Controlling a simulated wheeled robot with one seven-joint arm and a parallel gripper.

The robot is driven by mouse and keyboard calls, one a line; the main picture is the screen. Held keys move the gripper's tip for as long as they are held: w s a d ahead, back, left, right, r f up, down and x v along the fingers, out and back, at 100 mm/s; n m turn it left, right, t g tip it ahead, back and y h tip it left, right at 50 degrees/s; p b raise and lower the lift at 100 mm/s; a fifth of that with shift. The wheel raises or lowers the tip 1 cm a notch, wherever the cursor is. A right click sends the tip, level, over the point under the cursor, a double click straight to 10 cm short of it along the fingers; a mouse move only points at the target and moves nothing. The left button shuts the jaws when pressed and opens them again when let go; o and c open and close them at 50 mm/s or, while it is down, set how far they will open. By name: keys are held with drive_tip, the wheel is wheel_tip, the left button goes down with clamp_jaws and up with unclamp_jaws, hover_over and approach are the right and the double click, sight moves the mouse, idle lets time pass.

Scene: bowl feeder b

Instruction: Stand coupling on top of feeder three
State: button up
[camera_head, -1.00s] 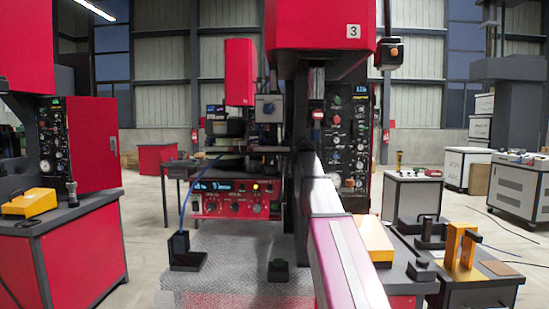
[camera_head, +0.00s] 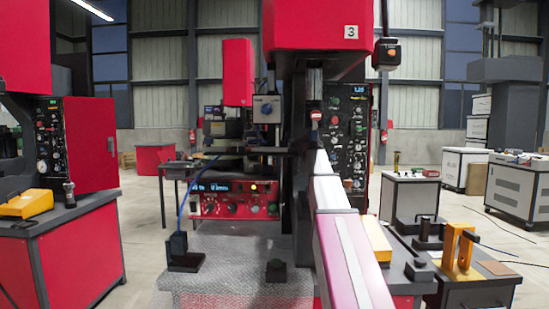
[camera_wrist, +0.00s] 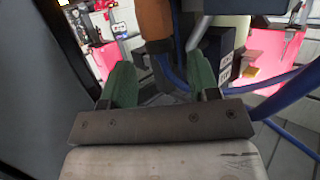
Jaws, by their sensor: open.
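A red machine hood (camera_head: 318,22) bears a plate with the number 3 in the head view. Below it stands a red control box (camera_head: 234,201) with a lit display. My gripper (camera_wrist: 161,82) shows in the wrist view with its two green fingers apart and nothing between them that I can see as held. A brown cylinder (camera_wrist: 155,18) stands just beyond the fingertips, with a blue cable below it; I cannot tell whether it is the coupling. In the head view my arm reaches toward the machine's column, and its gripper is hidden there.
A blue-cabled dark block (camera_head: 180,250) stands on the grey patterned plate (camera_head: 235,245). A red-sided bench (camera_head: 80,255) with a yellow case is at the left. A dark table (camera_head: 470,285) with a yellow bracket (camera_head: 459,248) is at the right. Open floor lies between the benches.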

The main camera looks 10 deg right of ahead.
drive_tip(key=v, duration=0.6)
drive_tip(key=shift+s+r, duration=0.1)
idle(1.8)
